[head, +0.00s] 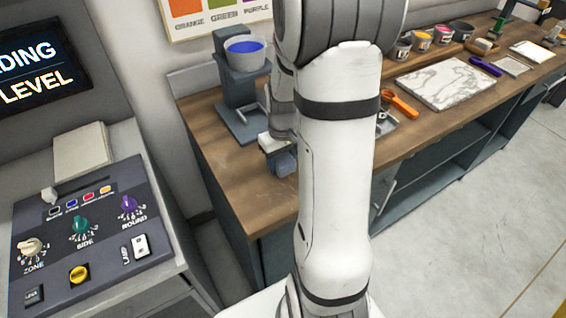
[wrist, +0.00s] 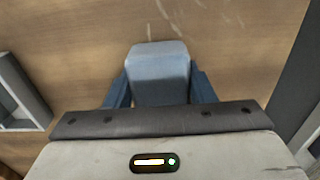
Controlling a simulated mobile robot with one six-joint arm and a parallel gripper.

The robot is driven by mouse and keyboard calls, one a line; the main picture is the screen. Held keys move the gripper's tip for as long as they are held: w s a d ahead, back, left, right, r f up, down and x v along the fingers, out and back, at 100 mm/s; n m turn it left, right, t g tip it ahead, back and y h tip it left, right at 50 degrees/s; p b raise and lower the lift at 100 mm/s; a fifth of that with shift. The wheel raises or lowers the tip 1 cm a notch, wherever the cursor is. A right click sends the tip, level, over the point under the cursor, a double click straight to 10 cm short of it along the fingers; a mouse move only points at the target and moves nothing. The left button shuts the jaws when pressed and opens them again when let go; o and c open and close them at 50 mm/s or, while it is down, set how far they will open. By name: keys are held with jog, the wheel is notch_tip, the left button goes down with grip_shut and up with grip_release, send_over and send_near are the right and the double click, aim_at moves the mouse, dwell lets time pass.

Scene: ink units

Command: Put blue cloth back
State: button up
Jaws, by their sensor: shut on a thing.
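The blue cloth (wrist: 158,62) shows in the wrist view as a pale blue-grey folded block. My gripper (wrist: 160,88) is shut on it, with one dark blue finger on each side. Behind the cloth is the wooden counter top (wrist: 80,55); I cannot tell whether the cloth touches it. In the head view my gripper (head: 284,160) is low over the near left end of the counter, just right of a grey stand. There the cloth cannot be told apart from the fingers, and my arm hides part of the counter.
The grey stand (head: 238,95) holds a cup of blue ink (head: 245,52). Right of my arm are an orange-handled tool (head: 402,106), a marble slab (head: 446,82), a purple tool (head: 485,66) and several ink cups (head: 421,40). A control panel (head: 85,225) stands at left.

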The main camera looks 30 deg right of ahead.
aim_at(282, 157)
jog(key=shift+f, duration=0.75)
jog(key=shift+f, duration=0.25)
jog(key=o, duration=0.9)
jog(key=shift+r, duration=0.1)
jog(key=shift+o, duration=0.2)
notch_tip(282, 157, up, 12)
jog(key=shift+r, duration=0.15)
jog(key=s+a+r+t, duration=0.3)
jog(key=s+a+r, duration=0.2)
jog(key=s+a, duration=0.7)
jog(key=shift+s, duration=0.2)
